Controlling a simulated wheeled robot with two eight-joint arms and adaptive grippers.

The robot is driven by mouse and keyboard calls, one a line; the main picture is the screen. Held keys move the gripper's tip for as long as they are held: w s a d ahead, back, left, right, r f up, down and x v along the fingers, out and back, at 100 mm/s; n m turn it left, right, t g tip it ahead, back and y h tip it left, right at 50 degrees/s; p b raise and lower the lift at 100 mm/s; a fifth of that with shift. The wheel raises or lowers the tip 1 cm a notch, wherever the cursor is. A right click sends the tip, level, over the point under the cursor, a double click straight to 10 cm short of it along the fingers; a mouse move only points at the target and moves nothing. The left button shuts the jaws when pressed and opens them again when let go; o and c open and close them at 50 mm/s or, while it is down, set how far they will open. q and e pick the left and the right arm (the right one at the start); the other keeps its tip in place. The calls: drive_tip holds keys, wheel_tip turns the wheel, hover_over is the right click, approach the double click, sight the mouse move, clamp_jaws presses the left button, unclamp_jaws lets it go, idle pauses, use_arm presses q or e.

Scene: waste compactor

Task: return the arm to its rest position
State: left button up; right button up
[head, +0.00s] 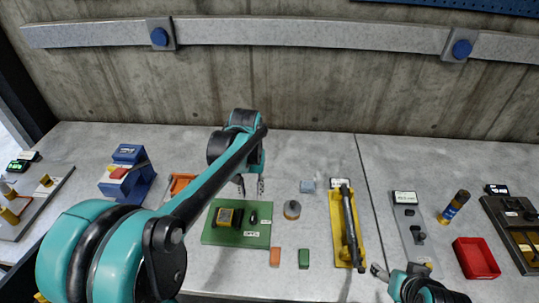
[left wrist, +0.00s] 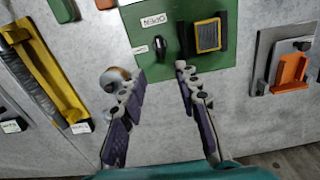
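My left arm reaches in from the left in the head view. Its gripper (head: 251,187) hangs above the bench just behind the green board (head: 222,236). In the left wrist view the left gripper (left wrist: 161,72) has its two fingers spread apart, with nothing between them. The green board (left wrist: 152,22) lies ahead of the fingertips there, and a round metal piece (left wrist: 113,79) shows beside one finger. My right gripper (head: 381,272) is only partly visible at the bottom right of the head view, and its fingers are too small to judge.
A yellow tray (head: 337,222) with a long black tool lies right of the board. A blue device (head: 128,178), a red bin (head: 476,258) and a grey panel (head: 411,232) stand around. Orange (head: 275,257) and green (head: 303,259) blocks lie in front. A concrete wall closes the back.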

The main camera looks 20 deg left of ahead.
use_arm(q)
drive_tip(key=s+d+m+t+b, duration=0.1)
drive_tip(key=s+d+t, duration=0.2)
drive_tip(key=s, duration=0.3)
drive_tip(key=s+d+f+m+t+b, duration=0.1)
drive_tip(key=s+d+t, duration=0.1)
drive_tip(key=s+t, duration=0.2)
drive_tip(key=s, duration=0.3)
drive_tip(key=shift+s+d+f+m, duration=0.25)
drive_tip(key=shift+d+f+m, duration=0.05)
drive_tip(key=shift+d+m, duration=0.1)
